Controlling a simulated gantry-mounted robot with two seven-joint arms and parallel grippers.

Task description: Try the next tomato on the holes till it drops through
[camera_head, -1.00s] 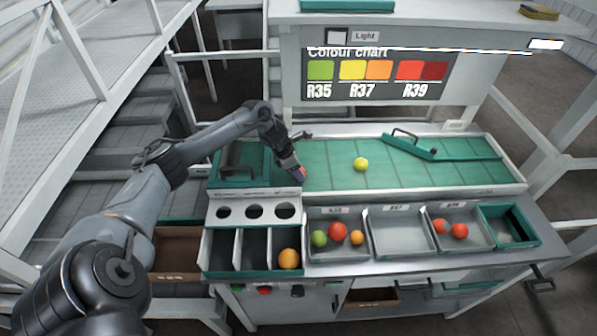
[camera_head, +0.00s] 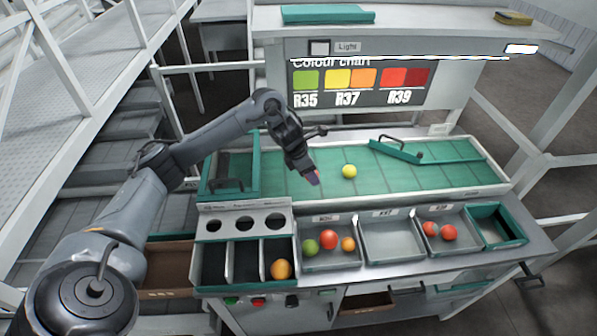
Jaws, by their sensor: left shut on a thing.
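My left gripper (camera_head: 313,177) is shut at the near side of the green belt, right of the hole plate. A small reddish patch shows between its fingertips; most of what it holds is hidden. The white sizing plate (camera_head: 228,212) has three round holes in a row, growing larger to the right. Below it are three dark compartments; an orange tomato (camera_head: 281,269) lies in the right one. A yellow-green tomato (camera_head: 349,171) lies on the belt (camera_head: 400,178), right of the gripper and apart from it. My right gripper is not in view.
The left grey tray (camera_head: 340,262) holds a green, a red and an orange tomato. The middle tray (camera_head: 392,240) is empty; the right tray (camera_head: 462,246) holds red tomatoes. A green-rimmed bin (camera_head: 513,232) stands at far right. A green bar with a handle (camera_head: 395,150) crosses the belt.

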